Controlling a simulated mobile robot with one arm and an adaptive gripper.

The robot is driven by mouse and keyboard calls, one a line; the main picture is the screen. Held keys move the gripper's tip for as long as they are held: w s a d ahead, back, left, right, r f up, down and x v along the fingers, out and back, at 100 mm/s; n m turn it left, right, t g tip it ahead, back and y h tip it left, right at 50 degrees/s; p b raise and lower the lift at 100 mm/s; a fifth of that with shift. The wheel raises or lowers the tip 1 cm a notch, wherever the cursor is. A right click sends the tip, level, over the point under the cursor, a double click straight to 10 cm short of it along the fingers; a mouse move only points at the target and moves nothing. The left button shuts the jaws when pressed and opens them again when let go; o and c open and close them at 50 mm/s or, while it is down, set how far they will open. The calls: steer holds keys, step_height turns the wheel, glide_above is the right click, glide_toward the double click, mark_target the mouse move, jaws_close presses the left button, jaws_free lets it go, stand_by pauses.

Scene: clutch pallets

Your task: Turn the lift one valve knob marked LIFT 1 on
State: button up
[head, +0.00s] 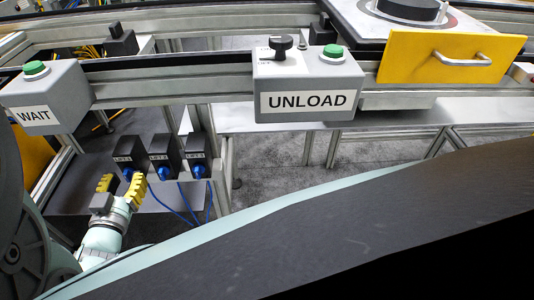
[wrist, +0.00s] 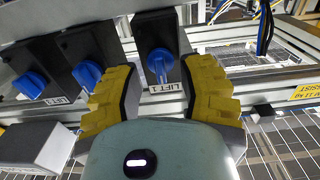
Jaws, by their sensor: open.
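The LIFT 1 valve box (head: 127,157) is dark, with a blue knob, and is the left one of three in the head view. In the wrist view, the LIFT 1 knob (wrist: 161,66) is seen ahead between my fingers, above its upside-down label (wrist: 166,87). The knob's grip lies roughly upright in that view. My gripper (head: 121,186) is open, its yellow fingers on either side of the knob. I see no clear contact in the wrist view (wrist: 161,72).
The LIFT 2 box (head: 162,150) and LIFT 3 box (head: 196,148) stand close beside LIFT 1, with blue hoses (head: 185,205) below. Above are the WAIT box (head: 45,98), the UNLOAD box (head: 308,85) and aluminium rails (head: 170,88).

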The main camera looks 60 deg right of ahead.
steer(key=shift+x, duration=0.85)
steer(key=shift+o, duration=0.4)
steer(key=shift+s, duration=0.1)
steer(key=shift+a, duration=0.2)
jaws_close()
